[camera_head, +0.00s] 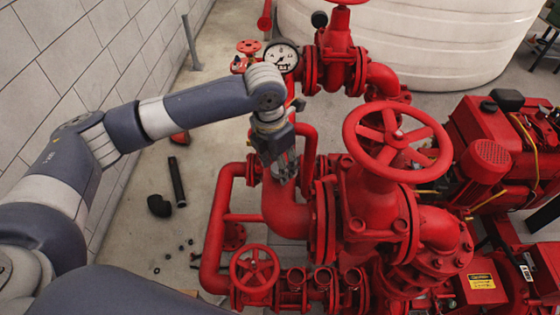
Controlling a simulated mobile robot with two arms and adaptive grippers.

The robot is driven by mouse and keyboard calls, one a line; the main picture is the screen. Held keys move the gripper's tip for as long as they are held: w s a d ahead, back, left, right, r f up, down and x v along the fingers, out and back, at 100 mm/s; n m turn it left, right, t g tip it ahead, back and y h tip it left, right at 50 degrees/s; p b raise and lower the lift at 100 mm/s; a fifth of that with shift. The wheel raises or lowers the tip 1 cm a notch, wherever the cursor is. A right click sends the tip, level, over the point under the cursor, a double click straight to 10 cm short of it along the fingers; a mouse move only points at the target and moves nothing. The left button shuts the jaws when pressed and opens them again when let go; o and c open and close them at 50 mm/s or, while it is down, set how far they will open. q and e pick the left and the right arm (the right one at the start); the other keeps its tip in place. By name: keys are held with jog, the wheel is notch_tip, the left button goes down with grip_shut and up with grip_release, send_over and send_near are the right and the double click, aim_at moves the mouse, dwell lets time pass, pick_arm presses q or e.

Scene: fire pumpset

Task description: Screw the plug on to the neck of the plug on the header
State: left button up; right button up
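My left gripper (284,172) hangs with its fingers pointing down, over the red piping left of the large valve. Its fingers look close together, but at this size I cannot tell whether they are open or shut, or whether they hold a plug. The red header (310,298) runs along the bottom of the view, with several short upright necks, one of them a round-topped neck (323,278). The gripper is well above and behind these necks, apart from them. I cannot single out the loose plug. My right gripper is not in view.
A large red handwheel (397,141) stands right of the gripper and a smaller handwheel (254,269) below. A pressure gauge (281,57) is behind my wrist. A black pipe (177,182), a black elbow (159,206) and several small dark pieces lie on the floor.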

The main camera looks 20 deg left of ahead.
pick_arm(q)
jog(key=n, duration=0.7)
jog(key=shift+y, duration=0.4)
jog(key=n, duration=0.7)
jog(key=shift+y, duration=0.4)
jog(key=n, duration=0.5)
jog(key=shift+g, duration=0.3)
jog(key=n, duration=0.4)
jog(key=shift+y, duration=0.3)
jog(key=shift+c, duration=0.3)
grip_shut()
jog(key=m, duration=0.4)
jog(key=shift+m, duration=0.3)
